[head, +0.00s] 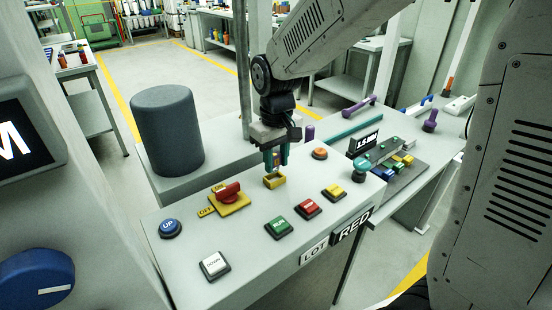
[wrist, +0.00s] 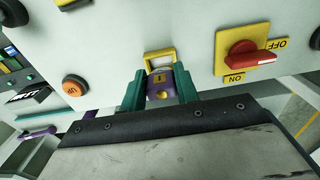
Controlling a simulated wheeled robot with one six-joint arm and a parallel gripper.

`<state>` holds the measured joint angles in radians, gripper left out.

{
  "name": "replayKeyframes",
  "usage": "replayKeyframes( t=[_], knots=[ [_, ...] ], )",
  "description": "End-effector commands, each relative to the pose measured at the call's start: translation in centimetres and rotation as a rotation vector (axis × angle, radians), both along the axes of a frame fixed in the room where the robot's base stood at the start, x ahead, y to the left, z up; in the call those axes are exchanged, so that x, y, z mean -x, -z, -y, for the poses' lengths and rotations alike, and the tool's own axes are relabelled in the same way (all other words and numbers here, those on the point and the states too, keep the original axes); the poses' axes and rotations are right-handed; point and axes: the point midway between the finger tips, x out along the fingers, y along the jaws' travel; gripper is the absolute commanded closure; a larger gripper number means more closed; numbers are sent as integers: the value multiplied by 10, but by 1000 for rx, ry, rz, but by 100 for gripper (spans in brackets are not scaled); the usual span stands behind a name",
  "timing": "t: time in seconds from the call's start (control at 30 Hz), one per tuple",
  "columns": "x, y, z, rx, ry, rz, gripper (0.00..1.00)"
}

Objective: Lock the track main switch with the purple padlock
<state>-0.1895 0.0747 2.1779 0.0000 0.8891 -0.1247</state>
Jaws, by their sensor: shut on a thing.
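My gripper (head: 275,165) is shut on the purple padlock (wrist: 160,84), which sits between its teal fingers in the wrist view. The padlock is right at the yellow hasp (wrist: 158,57) on the console; the hasp also shows just below the fingertips in the head view (head: 274,182). A pale bit of shackle shows at the hasp opening, but I cannot tell whether it passes through. The track main switch (head: 229,194) has a red handle on a yellow plate, beside the hasp. In the wrist view its handle (wrist: 252,56) points towards the OFF label side.
A dark cylinder (head: 167,131) stands behind. A rack of small coloured items (head: 392,168) lies at right.

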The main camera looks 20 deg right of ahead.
Motion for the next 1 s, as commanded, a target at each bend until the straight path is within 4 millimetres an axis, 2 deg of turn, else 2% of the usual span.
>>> replayKeyframes(
  t=[1.0],
  knots=[
    [0,23,0,0,0,0,94]
  ],
)
